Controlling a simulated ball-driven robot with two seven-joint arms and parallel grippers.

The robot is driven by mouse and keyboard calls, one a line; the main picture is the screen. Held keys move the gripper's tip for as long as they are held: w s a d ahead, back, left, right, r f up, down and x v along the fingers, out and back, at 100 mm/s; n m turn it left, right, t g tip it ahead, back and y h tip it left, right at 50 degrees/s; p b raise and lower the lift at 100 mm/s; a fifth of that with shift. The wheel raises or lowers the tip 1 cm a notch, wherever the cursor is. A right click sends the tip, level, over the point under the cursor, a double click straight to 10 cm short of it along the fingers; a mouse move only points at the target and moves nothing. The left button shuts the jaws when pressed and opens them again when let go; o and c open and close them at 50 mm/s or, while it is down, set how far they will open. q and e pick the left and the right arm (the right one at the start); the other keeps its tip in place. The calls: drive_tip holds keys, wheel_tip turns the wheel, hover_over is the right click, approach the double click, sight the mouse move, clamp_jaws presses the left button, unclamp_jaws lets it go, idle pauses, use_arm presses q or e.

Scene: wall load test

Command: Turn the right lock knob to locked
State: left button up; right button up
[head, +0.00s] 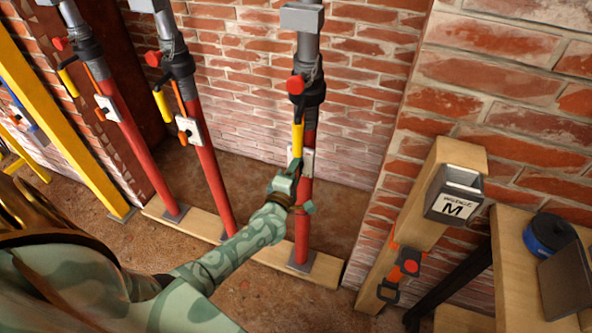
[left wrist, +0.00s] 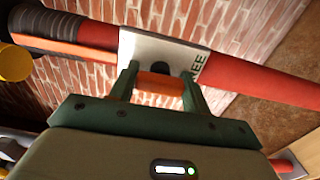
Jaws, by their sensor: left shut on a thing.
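Three red props stand in a row along the brick wall. On the right prop (head: 303,225), a white lock plate (head: 308,160) is partly hidden by my left gripper (head: 290,178). In the left wrist view the plate (left wrist: 145,48) carries lettering, of which "EE" shows. An orange lock knob (left wrist: 160,84) lies between the two green fingers of my left gripper (left wrist: 160,88), which is shut on it. The knob's exact angle against the plate is hard to tell. My right gripper is not in view.
The middle prop (head: 210,180) and left prop (head: 138,150) have similar white plates. A yellow handle (head: 298,135) hangs just above my left gripper. A wooden post with a grey box (head: 455,190) marked M and a wooden table (head: 510,250) stand to the right.

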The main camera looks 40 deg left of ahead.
use_arm(q)
drive_tip(key=o, duration=1)
drive_tip(key=shift+c, duration=0.2)
drive_tip(key=p+v, duration=0.3)
drive_tip(key=v, duration=1.3)
drive_tip(key=shift+s+d, duration=0.15)
